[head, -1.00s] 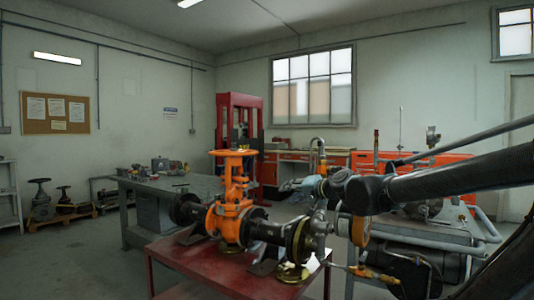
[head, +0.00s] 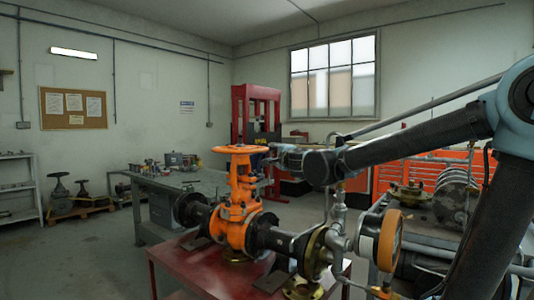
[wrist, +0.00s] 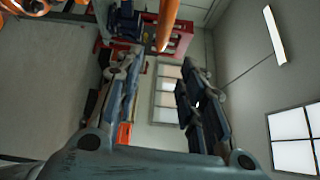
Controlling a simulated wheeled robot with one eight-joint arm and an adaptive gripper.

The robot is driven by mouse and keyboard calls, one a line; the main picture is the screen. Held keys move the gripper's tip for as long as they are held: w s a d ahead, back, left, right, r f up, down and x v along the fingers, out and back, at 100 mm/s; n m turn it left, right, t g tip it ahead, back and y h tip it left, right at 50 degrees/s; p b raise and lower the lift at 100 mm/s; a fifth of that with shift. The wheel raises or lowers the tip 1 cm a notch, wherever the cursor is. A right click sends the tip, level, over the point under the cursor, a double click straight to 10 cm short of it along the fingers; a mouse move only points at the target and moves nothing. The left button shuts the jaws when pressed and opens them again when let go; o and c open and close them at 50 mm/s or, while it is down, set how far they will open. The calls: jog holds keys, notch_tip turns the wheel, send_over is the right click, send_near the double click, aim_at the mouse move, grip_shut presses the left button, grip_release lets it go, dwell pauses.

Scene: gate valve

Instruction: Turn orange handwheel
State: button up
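The orange handwheel (head: 240,149) sits level on top of the stem of the orange gate valve (head: 237,215), whose black pipe ends rest on a red table. My gripper (head: 276,157) is beside the handwheel's right rim in the head view, roughly at its height. In the wrist view my gripper (wrist: 157,62) is open, its two fingers spread apart with nothing held between them. An orange bar, seemingly part of the handwheel (wrist: 167,22), shows at the top of that view, ahead of the gap. Whether a finger touches the rim cannot be told.
The red table (head: 175,262) carries the valve. A grey workbench (head: 150,190) stands behind at left, a red press frame (head: 238,112) at the back. Open floor lies at left.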

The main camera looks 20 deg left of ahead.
aim_at(266, 149)
jog(key=x, duration=1.4)
jog(key=shift+w, duration=0.45)
jog(key=shift+a, duration=0.1)
grip_shut()
